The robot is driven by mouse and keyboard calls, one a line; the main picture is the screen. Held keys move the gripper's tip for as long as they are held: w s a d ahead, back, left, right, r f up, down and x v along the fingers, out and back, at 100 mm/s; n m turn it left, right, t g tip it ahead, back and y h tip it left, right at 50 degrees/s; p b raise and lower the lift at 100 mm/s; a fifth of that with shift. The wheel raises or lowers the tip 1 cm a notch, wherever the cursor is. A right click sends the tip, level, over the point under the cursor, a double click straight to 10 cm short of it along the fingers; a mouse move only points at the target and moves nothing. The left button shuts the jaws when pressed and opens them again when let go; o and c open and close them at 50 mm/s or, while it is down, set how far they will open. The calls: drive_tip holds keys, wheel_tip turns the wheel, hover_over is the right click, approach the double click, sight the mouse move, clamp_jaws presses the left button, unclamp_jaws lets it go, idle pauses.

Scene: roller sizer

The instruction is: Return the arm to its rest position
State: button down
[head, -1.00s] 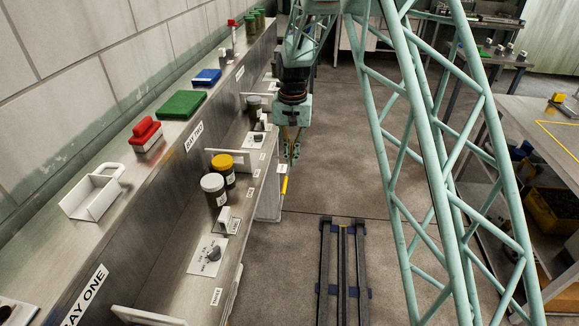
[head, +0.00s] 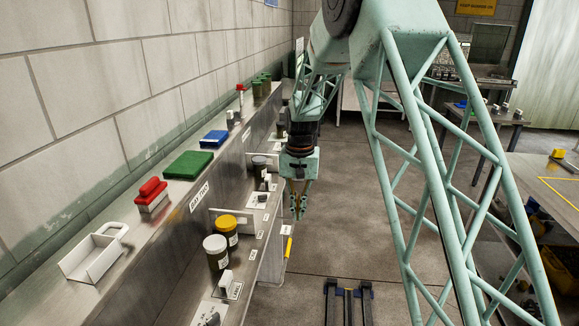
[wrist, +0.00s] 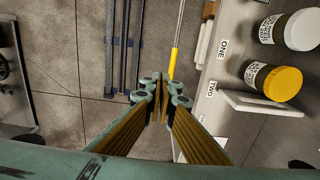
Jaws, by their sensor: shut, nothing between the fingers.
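My gripper (head: 298,212) hangs from my green lattice arm in the head view, pointing down just right of the metal bench. In the wrist view my gripper (wrist: 160,108) shows its two fingers closed together at the tips, with nothing between them. It is apart from the bench and the jars, over the gap beside the bench edge.
A yellow-lidded jar (head: 226,233) and a white-lidded jar (head: 216,256) stand on the bench's lower shelf. A green box (head: 188,165) and a red-handled block (head: 152,194) are on the upper ledge. Floor rails (head: 348,302) run below.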

drive_tip(key=s+d+r+n+t, duration=0.1)
drive_tip(key=s+d+r, duration=0.4)
drive_tip(key=s+r, duration=0.75)
drive_tip(key=s+d+r+t, duration=0.1)
drive_tip(key=s+d+r, duration=0.4)
drive_tip(key=s+r, duration=0.75)
drive_tip(key=s+d+r, duration=0.1)
drive_tip(key=s+d, duration=0.1)
drive_tip(key=s, duration=0.8)
drive_tip(key=s+d+r+t, duration=0.1)
drive_tip(key=s+d+r, duration=0.1)
drive_tip(key=s, duration=0.9)
drive_tip(key=s+d+r+n+t, duration=0.1)
drive_tip(key=s, duration=0.9)
drive_tip(key=shift+s+d+r, duration=0.2)
drive_tip(key=shift+d+r, duration=0.2)
